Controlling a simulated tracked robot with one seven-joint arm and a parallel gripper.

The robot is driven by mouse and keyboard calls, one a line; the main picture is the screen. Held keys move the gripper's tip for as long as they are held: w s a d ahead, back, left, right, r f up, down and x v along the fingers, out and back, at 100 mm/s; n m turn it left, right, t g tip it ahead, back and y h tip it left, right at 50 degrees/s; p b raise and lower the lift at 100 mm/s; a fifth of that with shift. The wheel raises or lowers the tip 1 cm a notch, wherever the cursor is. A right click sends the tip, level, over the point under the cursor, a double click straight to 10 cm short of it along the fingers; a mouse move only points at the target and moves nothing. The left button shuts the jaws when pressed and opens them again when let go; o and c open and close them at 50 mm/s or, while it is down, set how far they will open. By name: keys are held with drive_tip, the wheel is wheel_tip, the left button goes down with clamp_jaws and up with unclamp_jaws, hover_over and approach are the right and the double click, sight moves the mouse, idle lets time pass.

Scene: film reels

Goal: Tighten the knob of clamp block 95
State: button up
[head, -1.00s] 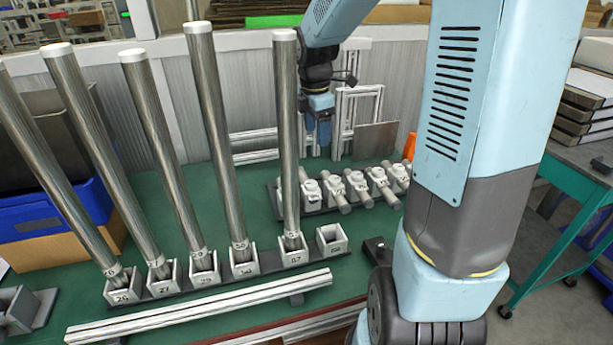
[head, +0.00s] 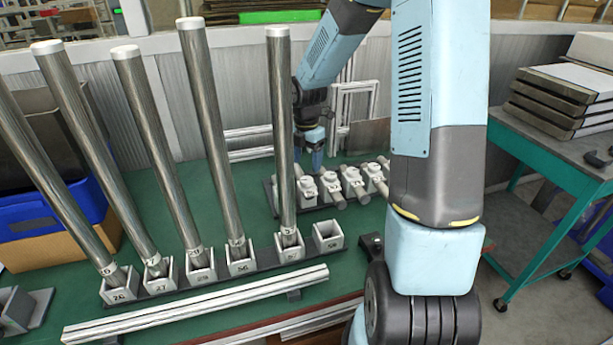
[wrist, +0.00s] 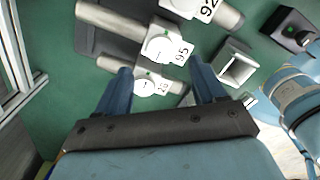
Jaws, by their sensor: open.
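Clamp block 95 (wrist: 180,52) is a white block on a grey cylinder in the wrist view, with a round white knob (wrist: 155,47) bearing a dark line. It lies just beyond my fingertips and nothing is shut on it. My gripper (wrist: 161,72) is open and empty. A second white clamp block (wrist: 149,84), its number hard to read, shows between the fingers. Block 92 (wrist: 204,9) lies beyond block 95. In the head view my gripper (head: 312,155) hangs above the left end of the clamp block row (head: 331,184); the numbers there are too small to read.
Tall steel tubes (head: 282,130) stand in numbered holders left of the row, one very near my gripper. An empty holder (head: 328,236) and a black box (head: 371,246) stand in front. A pale rail (head: 200,305) lies at the table front.

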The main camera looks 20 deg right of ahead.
sight(306, 179)
drive_tip(key=shift+f, duration=3.2)
drive_tip(key=c, duration=1.1)
